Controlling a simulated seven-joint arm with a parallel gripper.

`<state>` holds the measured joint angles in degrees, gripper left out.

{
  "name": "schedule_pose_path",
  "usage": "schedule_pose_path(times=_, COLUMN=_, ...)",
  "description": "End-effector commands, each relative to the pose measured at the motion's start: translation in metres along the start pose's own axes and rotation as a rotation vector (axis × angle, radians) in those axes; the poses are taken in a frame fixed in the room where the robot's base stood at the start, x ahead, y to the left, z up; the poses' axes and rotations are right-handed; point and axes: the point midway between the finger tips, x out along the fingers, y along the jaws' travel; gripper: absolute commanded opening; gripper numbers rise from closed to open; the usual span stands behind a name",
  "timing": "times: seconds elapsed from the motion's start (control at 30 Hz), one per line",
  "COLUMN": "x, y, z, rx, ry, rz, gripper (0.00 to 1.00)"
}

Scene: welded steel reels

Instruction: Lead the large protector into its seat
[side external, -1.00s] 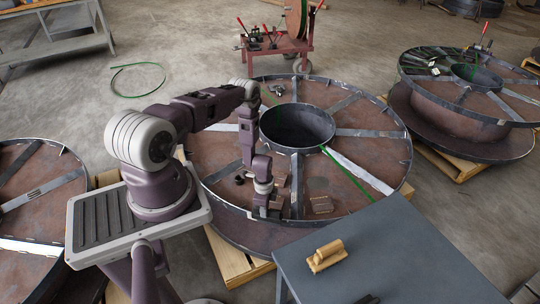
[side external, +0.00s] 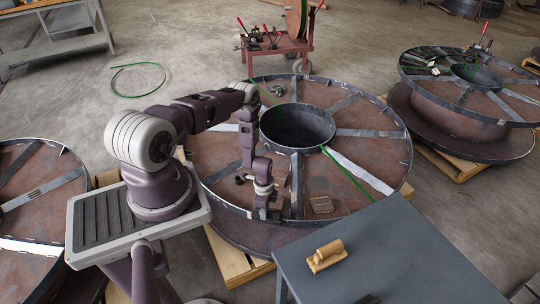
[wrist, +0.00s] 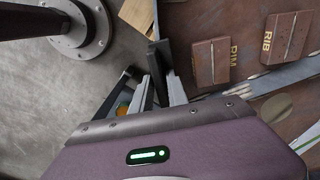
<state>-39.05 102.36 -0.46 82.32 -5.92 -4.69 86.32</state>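My gripper (side external: 262,211) points down at the near rim of the middle steel reel (side external: 366,140). In the wrist view, its fingers (wrist: 153,85) reach toward the rim, with a narrow dark piece (wrist: 158,58) at their tips. I cannot tell whether that piece is the large protector, or whether the fingers grip it. A brown slotted block marked RIM (wrist: 211,61) lies on the reel face beside the fingers. Another, marked RIB (wrist: 285,36), lies farther right. I cannot tell which part is the protector's seat. The contact at the rim is too small to make out.
A flat steel spoke (side external: 297,200) runs close to my gripper. The reel's round hub (side external: 297,127) stands behind it. A grey table (side external: 395,250) with a wooden-handled block (side external: 327,257) is at the front right. A pallet (side external: 240,262) lies under the reel.

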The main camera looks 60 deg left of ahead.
Motion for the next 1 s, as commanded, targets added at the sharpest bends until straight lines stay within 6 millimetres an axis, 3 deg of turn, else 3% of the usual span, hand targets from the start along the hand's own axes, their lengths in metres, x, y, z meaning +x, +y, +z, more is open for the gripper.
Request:
schedule_pose_path(times=0.47, x=0.000, y=0.000, z=0.000, rx=0.000, ry=0.000, rz=0.000, gripper=0.27)
schedule_pose_path(times=1.0, x=-0.016, y=-0.001, z=0.000, rx=-0.001, ry=0.000, rz=-0.001, gripper=0.27)
